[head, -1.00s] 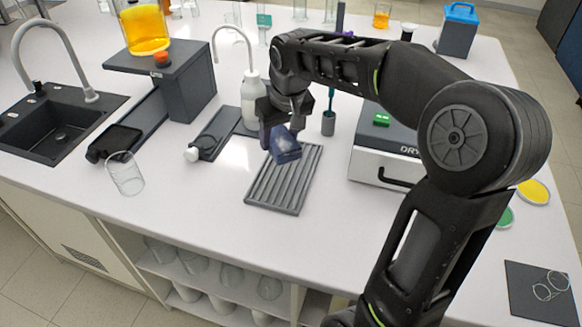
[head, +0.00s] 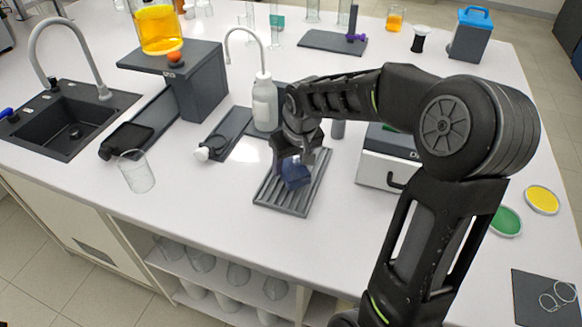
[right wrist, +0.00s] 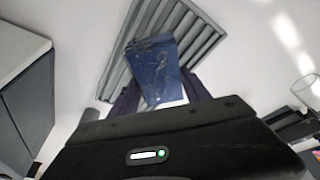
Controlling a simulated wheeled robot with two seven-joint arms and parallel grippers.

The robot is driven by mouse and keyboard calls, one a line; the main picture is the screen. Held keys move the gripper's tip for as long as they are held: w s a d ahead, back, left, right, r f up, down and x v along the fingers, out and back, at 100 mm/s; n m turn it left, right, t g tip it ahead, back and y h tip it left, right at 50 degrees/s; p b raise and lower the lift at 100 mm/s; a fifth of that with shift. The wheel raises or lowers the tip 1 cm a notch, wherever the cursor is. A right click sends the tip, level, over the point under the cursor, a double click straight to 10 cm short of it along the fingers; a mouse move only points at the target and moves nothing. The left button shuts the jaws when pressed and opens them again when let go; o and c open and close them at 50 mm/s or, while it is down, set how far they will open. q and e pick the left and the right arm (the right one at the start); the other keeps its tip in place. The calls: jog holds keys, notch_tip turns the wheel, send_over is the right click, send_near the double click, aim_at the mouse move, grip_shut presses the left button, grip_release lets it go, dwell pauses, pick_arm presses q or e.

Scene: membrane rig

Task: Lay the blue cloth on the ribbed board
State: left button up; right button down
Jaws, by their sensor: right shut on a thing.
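The blue cloth (head: 295,174) is a small dark blue bundle held at my right gripper (head: 291,163), over the ribbed board. In the right wrist view the cloth (right wrist: 155,66) sits between the two fingers of the gripper (right wrist: 160,92), which are shut on it. The grey ribbed board (head: 270,192) lies flat on the white bench beneath; it also shows behind the cloth in the right wrist view (right wrist: 205,42). The cloth hides part of the board, and I cannot tell whether it touches the ribs. My left gripper is not in view.
A white wash bottle (head: 264,106) and a dark tray (head: 228,130) stand left and behind. A glass beaker (head: 137,175) is farther left. The bench in front of the board is clear.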

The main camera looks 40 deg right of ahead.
aim_at(297, 174)
jog(key=shift+f, duration=1.05)
jog(key=shift+f, duration=0.2)
jog(key=c, duration=0.5)
grip_release()
jog(key=shift+r, duration=0.1)
jog(key=shift+r, duration=0.45)
jog(key=b+v, duration=0.1)
jog(key=v, duration=1)
jog(key=shift+s+r, duration=0.1)
jog(key=shift+r, duration=0.05)
